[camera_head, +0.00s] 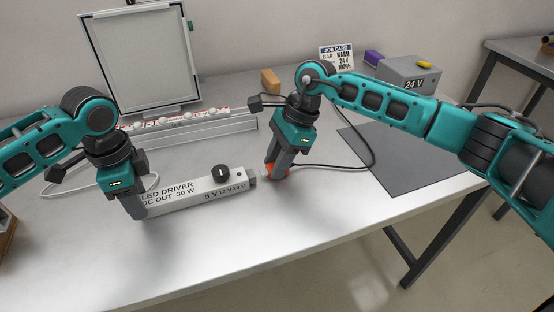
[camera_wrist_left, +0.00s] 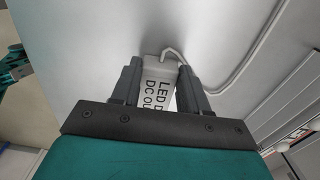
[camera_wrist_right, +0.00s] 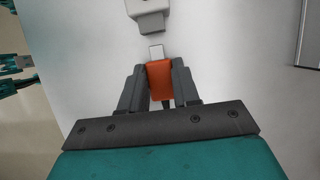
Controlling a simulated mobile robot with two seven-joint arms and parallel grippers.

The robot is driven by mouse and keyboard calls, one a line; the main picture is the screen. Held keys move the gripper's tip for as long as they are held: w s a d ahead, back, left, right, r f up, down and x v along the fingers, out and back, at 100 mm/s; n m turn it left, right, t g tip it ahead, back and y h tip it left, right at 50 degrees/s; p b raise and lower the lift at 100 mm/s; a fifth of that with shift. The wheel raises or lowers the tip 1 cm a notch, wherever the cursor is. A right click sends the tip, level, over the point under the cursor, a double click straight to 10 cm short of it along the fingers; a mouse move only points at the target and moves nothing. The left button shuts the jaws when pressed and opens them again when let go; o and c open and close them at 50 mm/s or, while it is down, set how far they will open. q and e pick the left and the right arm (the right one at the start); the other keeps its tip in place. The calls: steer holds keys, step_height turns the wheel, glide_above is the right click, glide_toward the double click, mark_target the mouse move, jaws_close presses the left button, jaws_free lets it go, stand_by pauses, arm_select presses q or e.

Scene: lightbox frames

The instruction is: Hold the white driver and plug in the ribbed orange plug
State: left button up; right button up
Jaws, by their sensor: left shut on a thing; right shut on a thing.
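The white driver (camera_head: 190,191), printed "LED DRIVER DC OUT 30 W", lies on the table with a black knob and 5 V, 12 V, 24 V marks. My left gripper (camera_head: 137,212) is shut on its left end; the left wrist view shows the driver (camera_wrist_left: 157,88) between the fingers. My right gripper (camera_head: 273,174) is shut on the orange plug (camera_head: 269,169), just right of the driver's grey socket end (camera_head: 252,176). In the right wrist view the orange plug (camera_wrist_right: 160,80) points its metal tip at the socket end (camera_wrist_right: 149,12), roughly lined up, with a small gap. Its ribs are too small to tell.
A black cable (camera_head: 340,167) loops right from the plug over a dark mat (camera_head: 395,160). A light rail (camera_head: 190,133) and framed panel (camera_head: 145,60) stand behind. A grey 24 V box (camera_head: 405,75) and job card (camera_head: 337,58) are at the back right. The front table is clear.

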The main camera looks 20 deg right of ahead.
steer(key=shift+a, duration=1.45)
steer(key=o, duration=1.1)
steer(key=v, duration=1.2)
arm_select(q)
steer(key=o, duration=1.3)
steer(key=shift+r, duration=0.1)
